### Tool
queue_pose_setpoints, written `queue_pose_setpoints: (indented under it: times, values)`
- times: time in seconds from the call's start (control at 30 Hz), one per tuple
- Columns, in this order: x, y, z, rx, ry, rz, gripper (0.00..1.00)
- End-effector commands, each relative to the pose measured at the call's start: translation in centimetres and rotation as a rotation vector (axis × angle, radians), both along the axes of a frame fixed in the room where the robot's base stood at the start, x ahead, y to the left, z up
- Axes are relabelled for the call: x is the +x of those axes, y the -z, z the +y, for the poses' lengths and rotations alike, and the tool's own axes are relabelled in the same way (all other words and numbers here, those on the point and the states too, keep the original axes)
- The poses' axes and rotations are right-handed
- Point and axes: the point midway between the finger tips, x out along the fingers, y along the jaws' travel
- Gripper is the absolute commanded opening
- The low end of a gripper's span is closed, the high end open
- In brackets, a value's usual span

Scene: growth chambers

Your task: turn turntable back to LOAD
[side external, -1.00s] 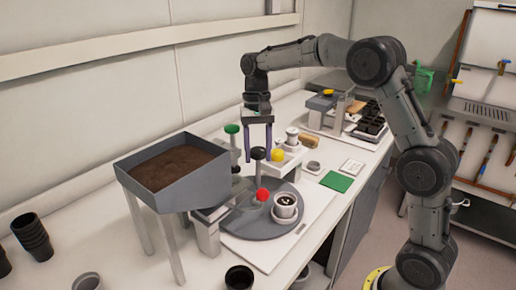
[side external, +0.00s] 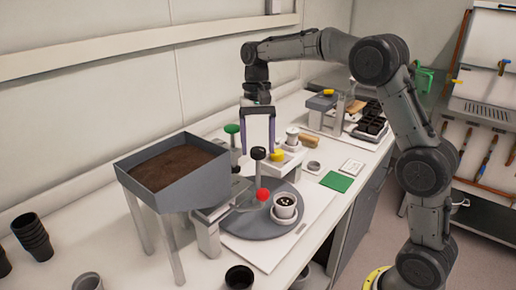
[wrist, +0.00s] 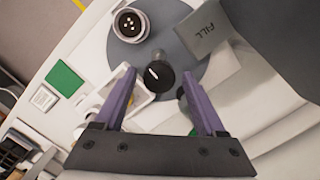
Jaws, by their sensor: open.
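The turntable (side external: 262,224) is a grey disc on a white board; part of it shows in the wrist view (wrist: 183,62). A white pot (side external: 285,207) with dark soil and pale specks sits on its right side; it shows at the top of the wrist view (wrist: 130,24). A black-topped post (side external: 258,153) stands at the turntable, and its knob (wrist: 159,75) appears between my fingertips in the wrist view. My gripper (side external: 258,150) is open and empty, pointing down near that knob. I cannot tell their exact height gap. No LOAD mark is readable.
A grey block marked FILL (wrist: 207,32) overhangs the turntable. A soil hopper (side external: 175,175) stands to the left. A red ball knob (side external: 262,195) and a green-topped post (side external: 232,129) are close by. A yellow knob (side external: 277,155) and green square (side external: 336,181) lie beyond.

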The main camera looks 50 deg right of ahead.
Motion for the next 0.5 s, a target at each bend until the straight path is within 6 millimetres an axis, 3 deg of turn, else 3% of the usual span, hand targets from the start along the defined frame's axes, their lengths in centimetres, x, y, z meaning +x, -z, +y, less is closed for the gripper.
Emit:
queue_pose_setpoints:
  times: [0.5]
  values:
    - [0.0,-4.3,0.0,-0.001,0.0,-0.001,0.72]
